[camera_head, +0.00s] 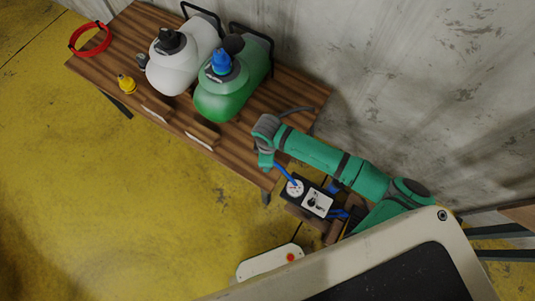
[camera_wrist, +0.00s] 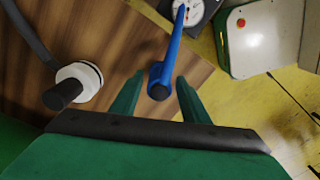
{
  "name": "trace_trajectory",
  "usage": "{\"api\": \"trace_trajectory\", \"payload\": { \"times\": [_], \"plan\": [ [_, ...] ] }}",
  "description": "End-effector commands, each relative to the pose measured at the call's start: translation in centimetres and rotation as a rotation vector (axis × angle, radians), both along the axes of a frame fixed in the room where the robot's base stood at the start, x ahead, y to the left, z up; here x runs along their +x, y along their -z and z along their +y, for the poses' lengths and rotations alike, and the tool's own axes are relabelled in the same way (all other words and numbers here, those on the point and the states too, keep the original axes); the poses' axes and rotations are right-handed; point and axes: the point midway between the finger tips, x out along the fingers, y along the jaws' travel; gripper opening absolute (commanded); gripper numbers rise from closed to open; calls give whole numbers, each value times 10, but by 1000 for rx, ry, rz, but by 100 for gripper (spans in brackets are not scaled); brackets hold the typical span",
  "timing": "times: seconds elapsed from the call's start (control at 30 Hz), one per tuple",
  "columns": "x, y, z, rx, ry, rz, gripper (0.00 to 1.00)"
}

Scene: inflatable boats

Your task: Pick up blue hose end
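The blue hose (camera_wrist: 170,48) runs from a round white gauge down to its end (camera_wrist: 160,76), which has a dark tip, in the wrist view. My gripper (camera_wrist: 159,82) is open, with one green finger on each side of the hose end. I see gaps beside the hose end, and the fingers do not look closed on it. In the head view, part of the blue hose (camera_head: 284,173) shows between my gripper (camera_head: 265,163) and the gauge. My gripper hides the hose end there.
A grey hose with a white fitting (camera_wrist: 80,78) lies left of my gripper. The wooden bench (camera_head: 140,50) carries a white tank (camera_head: 180,70) and a green tank (camera_head: 230,95). The gauge box (camera_head: 317,202) and a white box with a red button (camera_head: 268,264) are nearby.

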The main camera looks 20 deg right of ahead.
Motion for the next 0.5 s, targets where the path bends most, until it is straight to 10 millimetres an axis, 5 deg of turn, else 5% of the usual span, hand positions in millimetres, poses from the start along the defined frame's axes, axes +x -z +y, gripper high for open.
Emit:
{"api": "trace_trajectory", "payload": {
  "times": [0.03, 0.17, 0.5],
  "plan": [
    [0, 0, 0, 0, 0, 0, 28],
    [0, 0, 0, 0, 0, 0, 3],
    [0, -2, 0, 0, 1, -1, 3]
  ]
}}
